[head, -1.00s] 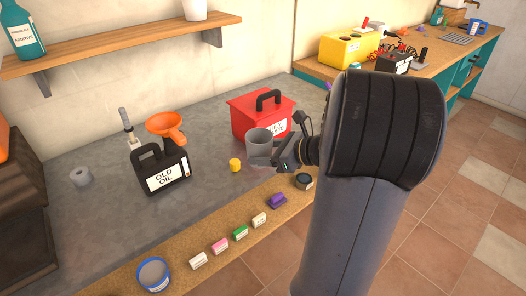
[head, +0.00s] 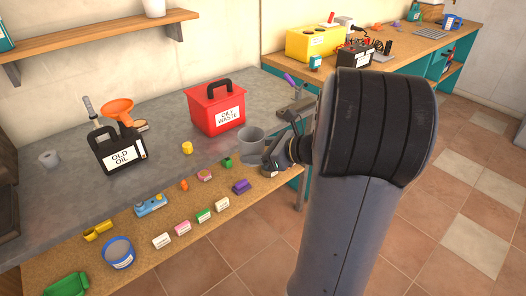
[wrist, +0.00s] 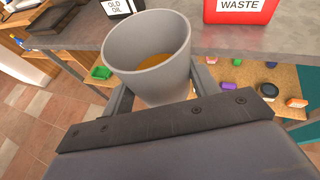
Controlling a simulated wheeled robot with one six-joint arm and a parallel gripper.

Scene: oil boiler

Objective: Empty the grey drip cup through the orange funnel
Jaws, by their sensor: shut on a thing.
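The grey drip cup (head: 250,139) is held in my gripper (head: 264,155), above the front right of the grey bench. In the wrist view the cup (wrist: 147,75) stands between the two fingers (wrist: 160,96), tilted a little in the picture, with amber-brown liquid inside. The orange funnel (head: 119,107) is at the top of the black OLD OIL jug (head: 118,157), mouth up and leaning. I cannot tell whether its spout is in the jug's opening. The jug is well left of the cup.
A red OILY WASTE box (head: 215,107) stands behind and left of the cup. Several small items and a blue tub (head: 118,252) line the tan front strip (head: 160,222).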

